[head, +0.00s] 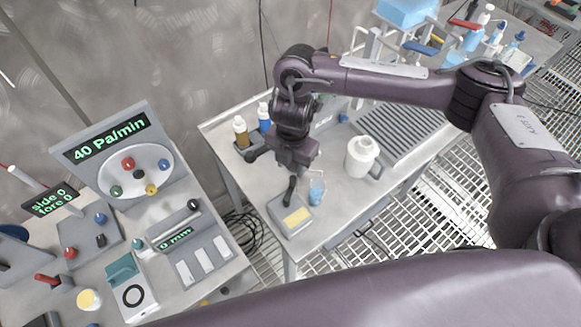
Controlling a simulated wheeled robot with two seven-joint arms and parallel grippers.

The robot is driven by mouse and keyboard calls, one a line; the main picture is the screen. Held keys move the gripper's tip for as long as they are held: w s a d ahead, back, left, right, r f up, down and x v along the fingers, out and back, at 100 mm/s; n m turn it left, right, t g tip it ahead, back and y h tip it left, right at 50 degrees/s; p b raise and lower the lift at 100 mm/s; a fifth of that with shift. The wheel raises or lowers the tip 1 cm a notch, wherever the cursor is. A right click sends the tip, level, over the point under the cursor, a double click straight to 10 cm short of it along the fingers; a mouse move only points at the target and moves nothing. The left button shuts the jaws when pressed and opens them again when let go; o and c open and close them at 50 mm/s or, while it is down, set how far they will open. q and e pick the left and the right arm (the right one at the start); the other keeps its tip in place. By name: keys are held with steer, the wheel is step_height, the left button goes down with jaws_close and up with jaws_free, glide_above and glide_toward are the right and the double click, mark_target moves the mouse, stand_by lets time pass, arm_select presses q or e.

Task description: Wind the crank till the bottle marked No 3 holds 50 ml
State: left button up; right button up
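My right arm reaches in from the right, and its gripper (293,178) points down over the middle table, above a grey box with a yellow patch (297,216). A dark upright piece shows at the fingertips; I cannot tell whether it is a finger or a crank handle, nor whether the gripper is shut on it. A small light blue bottle (317,191) stands just right of the gripper. I can read no No 3 mark or liquid level on any bottle. My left gripper is not in view.
A white jug (361,158) and a ribbed grey tray (400,128) lie right of the gripper. Brown (241,131) and blue (264,115) bottles stand at the back left. Grating floor lies right of the table.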

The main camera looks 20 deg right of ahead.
mark_target(295, 179)
steer(key=shift+d+f, duration=0.15)
steer(key=shift+d, duration=0.2)
step_height(295, 179, down, 6)
steer(key=shift+a+f+b, duration=0.1)
steer(key=shift+b, duration=0.7)
steer(key=shift+f, duration=0.5)
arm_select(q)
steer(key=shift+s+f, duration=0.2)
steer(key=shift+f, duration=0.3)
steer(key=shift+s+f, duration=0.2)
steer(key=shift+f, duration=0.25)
arm_select(e)
jaws_close()
steer(key=shift+s+d+r+m+p, duration=0.2)
steer(key=shift+m+p, duration=0.4)
steer(key=shift+p, duration=0.05)
steer(key=shift+f, duration=0.1)
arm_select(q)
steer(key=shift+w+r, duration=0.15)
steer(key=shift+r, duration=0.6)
arm_select(e)
steer(key=shift+f, duration=0.1)
